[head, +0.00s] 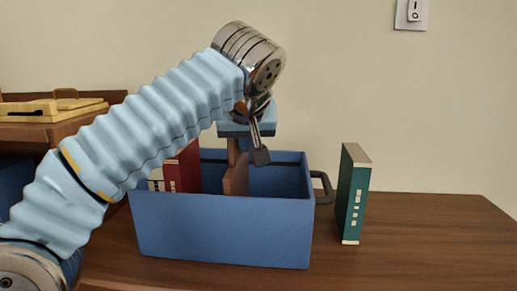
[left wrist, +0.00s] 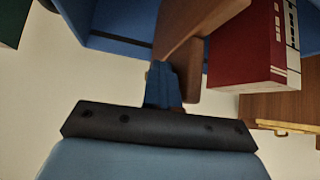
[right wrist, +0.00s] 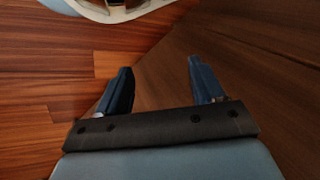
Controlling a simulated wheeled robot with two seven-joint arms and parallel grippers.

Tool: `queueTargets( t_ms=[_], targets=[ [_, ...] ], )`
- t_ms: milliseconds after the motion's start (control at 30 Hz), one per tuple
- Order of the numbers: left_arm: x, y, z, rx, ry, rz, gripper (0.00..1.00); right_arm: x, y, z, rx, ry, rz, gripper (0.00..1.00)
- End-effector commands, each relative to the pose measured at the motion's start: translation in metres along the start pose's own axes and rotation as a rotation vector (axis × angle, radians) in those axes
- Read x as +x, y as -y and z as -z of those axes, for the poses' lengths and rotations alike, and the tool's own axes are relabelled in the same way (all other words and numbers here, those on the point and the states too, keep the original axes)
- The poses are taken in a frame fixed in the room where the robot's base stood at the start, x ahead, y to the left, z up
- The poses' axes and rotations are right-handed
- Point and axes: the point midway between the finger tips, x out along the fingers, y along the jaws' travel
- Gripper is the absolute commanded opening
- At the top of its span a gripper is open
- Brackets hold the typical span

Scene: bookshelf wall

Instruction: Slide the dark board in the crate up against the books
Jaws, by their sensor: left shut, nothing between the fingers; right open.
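The blue crate (head: 225,232) stands on the wooden table. Inside it, a red book (head: 184,172) and a white-and-red book (head: 156,181) are upright at the left end. The dark brown board (head: 236,178) stands to their right, with a gap between in the head view. My left gripper (head: 245,146) is shut and empty, pointing down at the board; my arm partly hides the books. In the left wrist view its closed fingers (left wrist: 164,84) overlap the board (left wrist: 198,22), beside the red book (left wrist: 240,52); contact is unclear. My right gripper (right wrist: 162,80) is open and empty.
A green book (head: 354,193) stands on the table (head: 430,235) right of the crate's dark handle (head: 322,187). The crate's right half looks empty. A wooden shelf (head: 30,132) with a yellow case (head: 55,107) is at left. The table's right side is clear.

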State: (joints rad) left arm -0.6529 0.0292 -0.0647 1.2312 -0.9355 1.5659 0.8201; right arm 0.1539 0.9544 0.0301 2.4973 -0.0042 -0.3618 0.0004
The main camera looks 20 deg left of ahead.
Motion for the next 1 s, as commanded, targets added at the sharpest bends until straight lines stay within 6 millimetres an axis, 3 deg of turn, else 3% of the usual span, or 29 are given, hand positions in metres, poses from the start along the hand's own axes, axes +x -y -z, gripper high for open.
queueTargets(
  t_ms=[1000],
  targets=[
    [0.007, 0.052, 0.007, -0.003, 0.000, 0.003, 0.00, 0.005, -0.002, 0.000, 0.000, 0.000, 0.000, 0.68]
  ],
)
